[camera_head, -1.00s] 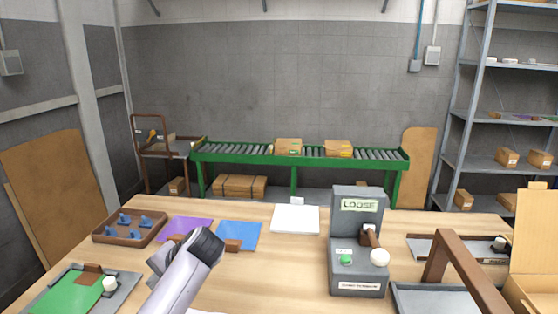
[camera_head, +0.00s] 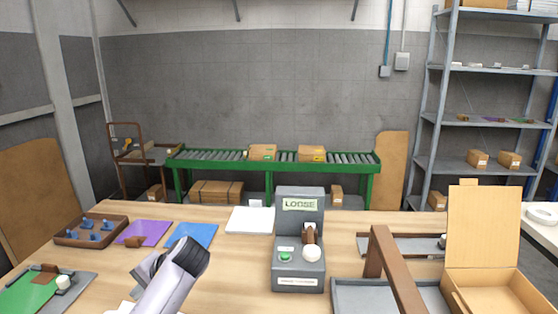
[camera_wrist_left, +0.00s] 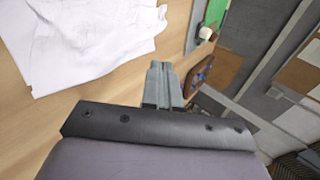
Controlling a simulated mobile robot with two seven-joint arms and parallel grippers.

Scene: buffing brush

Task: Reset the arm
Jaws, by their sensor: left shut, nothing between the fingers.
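My left arm comes in at the lower left of the head view, above the table (camera_head: 235,278). My right gripper is not in view.
A grey machine (camera_head: 299,240) labelled LOOSE stands mid-table. A brown tray with blue pieces (camera_head: 92,244), purple (camera_head: 145,233) and blue sheets (camera_head: 192,235) and a green board (camera_head: 38,290) lie left. A brown frame (camera_head: 385,262) and open carton (camera_head: 485,235) stand right.

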